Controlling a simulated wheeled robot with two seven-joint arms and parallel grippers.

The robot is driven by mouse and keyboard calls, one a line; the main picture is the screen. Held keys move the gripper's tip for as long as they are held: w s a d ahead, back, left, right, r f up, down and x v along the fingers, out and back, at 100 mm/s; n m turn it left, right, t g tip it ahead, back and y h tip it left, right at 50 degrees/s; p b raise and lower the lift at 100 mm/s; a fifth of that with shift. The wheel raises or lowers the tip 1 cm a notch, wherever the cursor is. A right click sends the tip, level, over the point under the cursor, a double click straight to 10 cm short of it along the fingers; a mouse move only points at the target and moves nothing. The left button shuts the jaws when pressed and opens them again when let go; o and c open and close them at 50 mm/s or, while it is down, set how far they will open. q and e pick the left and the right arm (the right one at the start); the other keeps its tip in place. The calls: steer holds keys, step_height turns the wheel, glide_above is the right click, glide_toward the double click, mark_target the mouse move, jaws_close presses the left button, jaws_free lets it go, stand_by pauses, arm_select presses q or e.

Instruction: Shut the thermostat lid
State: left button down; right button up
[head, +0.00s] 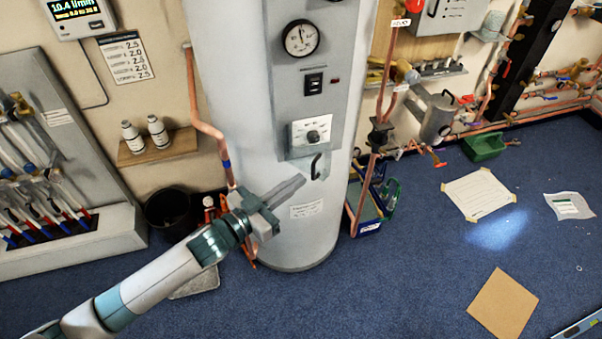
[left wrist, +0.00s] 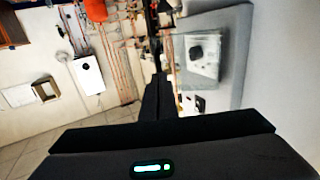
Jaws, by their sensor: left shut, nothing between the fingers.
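The thermostat (head: 311,133) is a pale square plate with a dark knob on the grey front strip of the white cylinder. Its face is uncovered. A grey flap with a dark curved handle (head: 316,167) sits just below it and looks like the lid, hanging open; its exact angle is hard to tell. My left gripper (head: 300,181) is shut and empty, its tips just below and left of the handle in this view. I cannot tell whether they touch. The left wrist view shows the shut fingers (left wrist: 157,85) beside the thermostat (left wrist: 204,48). My right gripper is out of view.
The white cylinder (head: 230,90) fills the middle, with a gauge (head: 301,38) and a switch (head: 314,83) above the thermostat. A copper pipe (head: 203,120) runs down its left side. A blue-green tote (head: 372,210) stands to its right.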

arm_select(q)
steer(key=shift+p+x, duration=0.35)
steer(key=shift+x, duration=0.9)
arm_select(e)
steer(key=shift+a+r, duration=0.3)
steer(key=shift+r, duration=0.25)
arm_select(q)
steer(key=shift+d, duration=0.1)
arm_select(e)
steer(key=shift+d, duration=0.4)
arm_select(q)
steer(key=shift+d, duration=0.1)
